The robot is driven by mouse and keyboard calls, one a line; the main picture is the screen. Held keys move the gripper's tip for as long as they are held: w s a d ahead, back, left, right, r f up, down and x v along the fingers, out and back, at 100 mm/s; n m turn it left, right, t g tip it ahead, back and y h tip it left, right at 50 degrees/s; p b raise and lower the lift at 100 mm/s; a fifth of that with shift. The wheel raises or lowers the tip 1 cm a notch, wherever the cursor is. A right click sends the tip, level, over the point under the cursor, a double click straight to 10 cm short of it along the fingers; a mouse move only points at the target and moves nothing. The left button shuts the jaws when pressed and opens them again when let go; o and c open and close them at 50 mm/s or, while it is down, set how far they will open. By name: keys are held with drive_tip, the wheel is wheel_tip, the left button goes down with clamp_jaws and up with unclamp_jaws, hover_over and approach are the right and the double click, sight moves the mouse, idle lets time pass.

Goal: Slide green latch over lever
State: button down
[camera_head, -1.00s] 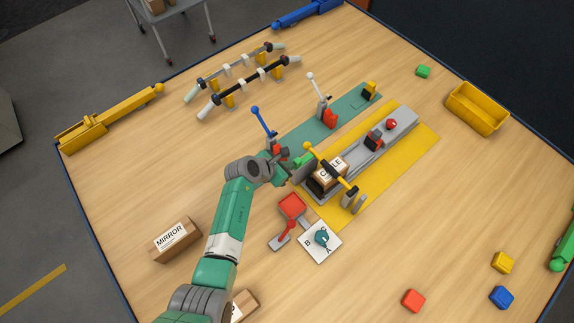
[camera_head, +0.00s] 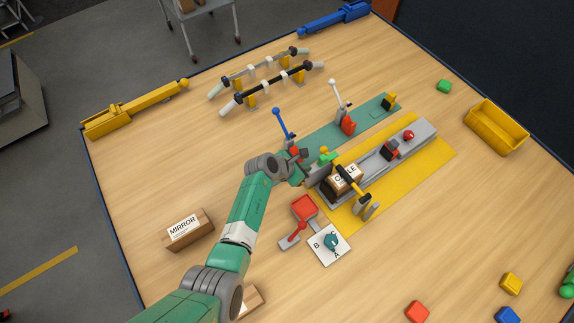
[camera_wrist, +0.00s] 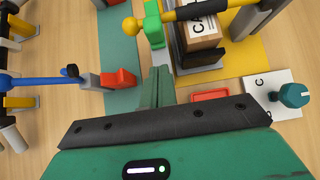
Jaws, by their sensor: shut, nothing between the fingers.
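The green latch (camera_head: 325,158) sits at the left end of the grey fixture that holds the CABLE box (camera_head: 343,177). It also shows in the wrist view (camera_wrist: 153,30), top centre. The lever, a dark and yellow bar (camera_wrist: 190,13) with a yellow ball (camera_wrist: 130,24), crosses above the box; its ball lies just left of the latch. The bar meets the latch in the picture; I cannot tell which is on top. My gripper (camera_wrist: 158,85) is shut and empty, its fingertips just below the latch in the wrist view. In the head view, my wrist (camera_head: 292,172) partly hides that corner.
A blue lever (camera_head: 279,122) and its red block (camera_wrist: 118,78) stand left of my gripper. A white lever (camera_head: 337,94) is farther back. A red lever (camera_head: 297,232) and a dial plate (camera_head: 328,246) lie in front.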

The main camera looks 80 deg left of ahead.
drive_tip(key=p+v, duration=0.1)
drive_tip(key=v, duration=0.9)
drive_tip(key=shift+s, duration=0.15)
